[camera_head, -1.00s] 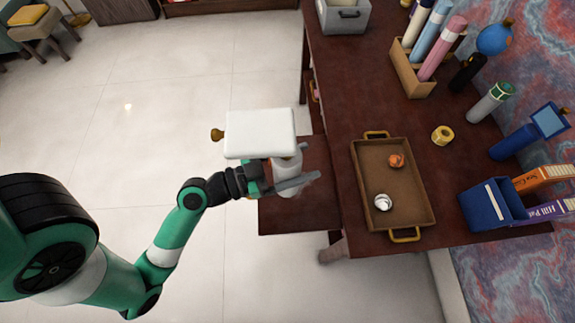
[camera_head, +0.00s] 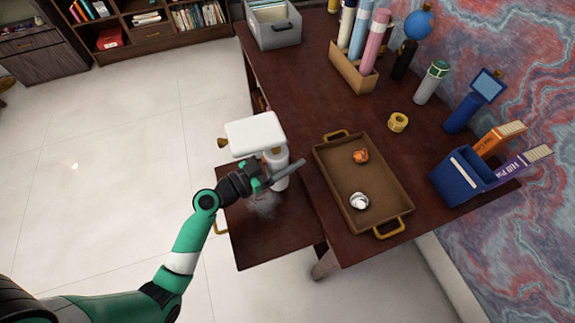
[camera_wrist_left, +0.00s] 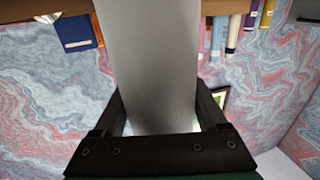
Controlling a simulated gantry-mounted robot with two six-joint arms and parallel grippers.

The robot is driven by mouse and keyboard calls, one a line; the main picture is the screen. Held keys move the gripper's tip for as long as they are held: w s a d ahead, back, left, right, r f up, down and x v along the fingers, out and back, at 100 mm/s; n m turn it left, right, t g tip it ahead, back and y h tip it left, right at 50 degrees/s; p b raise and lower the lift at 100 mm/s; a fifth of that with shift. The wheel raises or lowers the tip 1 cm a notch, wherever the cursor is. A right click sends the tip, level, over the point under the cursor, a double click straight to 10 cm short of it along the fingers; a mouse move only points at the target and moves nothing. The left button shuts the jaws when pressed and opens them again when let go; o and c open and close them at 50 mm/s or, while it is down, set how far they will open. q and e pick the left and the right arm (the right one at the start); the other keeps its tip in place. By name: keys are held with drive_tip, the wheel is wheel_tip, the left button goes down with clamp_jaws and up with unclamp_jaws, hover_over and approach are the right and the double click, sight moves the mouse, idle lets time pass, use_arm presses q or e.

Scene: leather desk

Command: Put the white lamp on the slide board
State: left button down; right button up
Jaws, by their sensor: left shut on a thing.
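My left gripper (camera_head: 277,173) is shut on the white lamp. The lamp has a wide white head (camera_head: 256,134) with a brass knob at its left end and a pale cylindrical body (camera_head: 280,178). It looks upright. In the left wrist view, the grey lamp body (camera_wrist_left: 155,60) is between the two dark fingers (camera_wrist_left: 160,112). The dark red slide board (camera_head: 272,240) sticks out from the desk's left side, and the lamp shows over its far part. A faint pale reflection shows on the board below the lamp. I cannot tell whether the lamp base touches the board. My right gripper is not in view.
On the desk (camera_head: 300,75), a brown tray (camera_head: 335,187) with brass handles holds an orange item (camera_head: 361,156) and a silvery item (camera_head: 359,201). A blue holder (camera_head: 462,178) stands at the right. The near part of the slide board is clear.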

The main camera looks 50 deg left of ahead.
use_arm(q)
drive_tip(key=f, duration=0.1)
drive_tip(key=f+b, duration=0.1)
drive_tip(key=f, duration=0.1)
drive_tip(key=shift+w+a+f+b, duration=0.15)
drive_tip(key=shift+w+f+b, duration=0.15)
drive_tip(key=shift+b, duration=0.1)
